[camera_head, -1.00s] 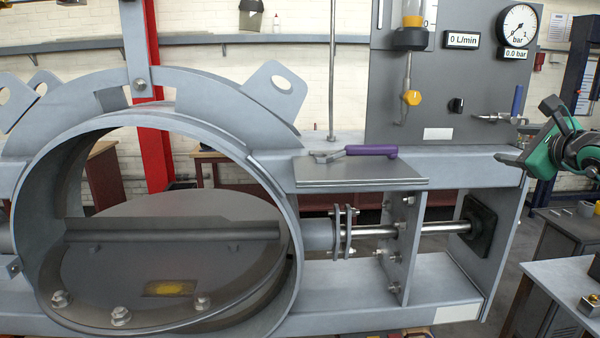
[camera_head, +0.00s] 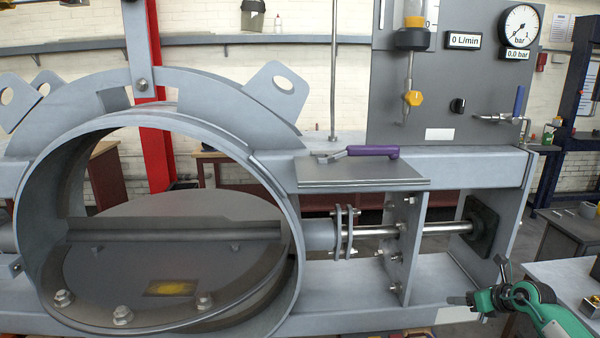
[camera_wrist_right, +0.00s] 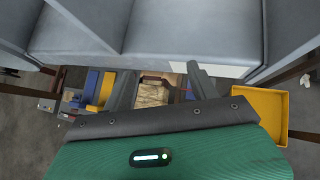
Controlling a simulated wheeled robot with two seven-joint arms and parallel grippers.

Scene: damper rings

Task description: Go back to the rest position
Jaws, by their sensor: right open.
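My right gripper (camera_head: 462,299) is at the lower right of the head view, in front of the lower right end of the grey frame. In the right wrist view its two dark fingers (camera_wrist_right: 162,88) stand apart with nothing between them, so it is open and empty. My left gripper is not in view. The large grey damper ring (camera_head: 290,210) stands at the left with a tilted disc (camera_head: 190,215) inside it. A purple-handled tool (camera_head: 372,151) lies on the plate on top of the frame.
The grey frame (camera_head: 470,160) runs across the view; its lower beam also shows in the wrist view (camera_wrist_right: 165,30). A gauge panel (camera_head: 450,95) stands behind. A side table (camera_head: 570,275) is at the right. A yellow tray (camera_wrist_right: 262,103) and a blue bin (camera_wrist_right: 92,82) lie below the gripper.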

